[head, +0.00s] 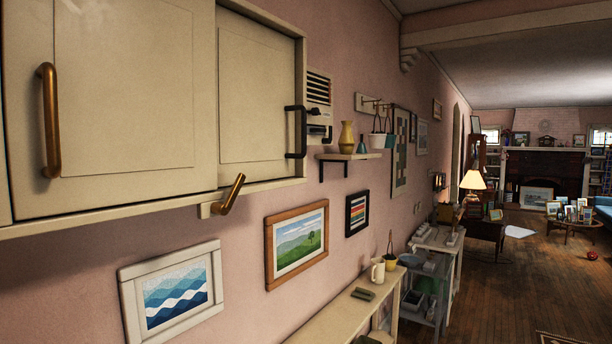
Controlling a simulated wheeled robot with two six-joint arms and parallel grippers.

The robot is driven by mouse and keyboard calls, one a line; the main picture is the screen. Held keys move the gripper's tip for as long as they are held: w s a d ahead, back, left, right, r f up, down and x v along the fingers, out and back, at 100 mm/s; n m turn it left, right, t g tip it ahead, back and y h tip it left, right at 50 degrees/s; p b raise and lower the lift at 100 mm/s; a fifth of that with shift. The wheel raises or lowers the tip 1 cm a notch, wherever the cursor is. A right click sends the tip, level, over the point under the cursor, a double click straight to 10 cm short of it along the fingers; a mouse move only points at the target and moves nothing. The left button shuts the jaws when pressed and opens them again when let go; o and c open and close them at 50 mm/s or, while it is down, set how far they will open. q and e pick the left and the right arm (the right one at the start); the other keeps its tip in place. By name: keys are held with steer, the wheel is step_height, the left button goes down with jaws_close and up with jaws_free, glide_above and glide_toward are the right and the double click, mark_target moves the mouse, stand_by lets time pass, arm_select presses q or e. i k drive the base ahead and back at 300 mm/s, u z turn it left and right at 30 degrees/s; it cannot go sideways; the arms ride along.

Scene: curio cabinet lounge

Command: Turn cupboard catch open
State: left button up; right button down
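A cream wall cupboard (188,92) fills the upper left of the head view. Its nearer door has a vertical brass bar handle (50,120). A farther, set-back panel has a black bar handle (296,132). A brass catch lever (231,195) is mounted on a small cream block under the cupboard's bottom edge, below the joint between the two panels. The lever tilts, its free end pointing up and to the right. The doors look shut. Neither of my grippers is in view.
Framed pictures (297,243) hang on the pink wall below the cupboard. A small shelf (349,156) with a yellow vase sticks out to the right. A narrow cream table (338,318) stands along the wall. The wooden floor (500,295) at right is mostly open.

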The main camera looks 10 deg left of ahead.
mark_target(219, 208)
steer(key=z, duration=0.3)
steer(key=k, duration=1)
steer(key=u, duration=1.25)
steer(key=i, duration=0.5)
steer(key=u, duration=0.05)
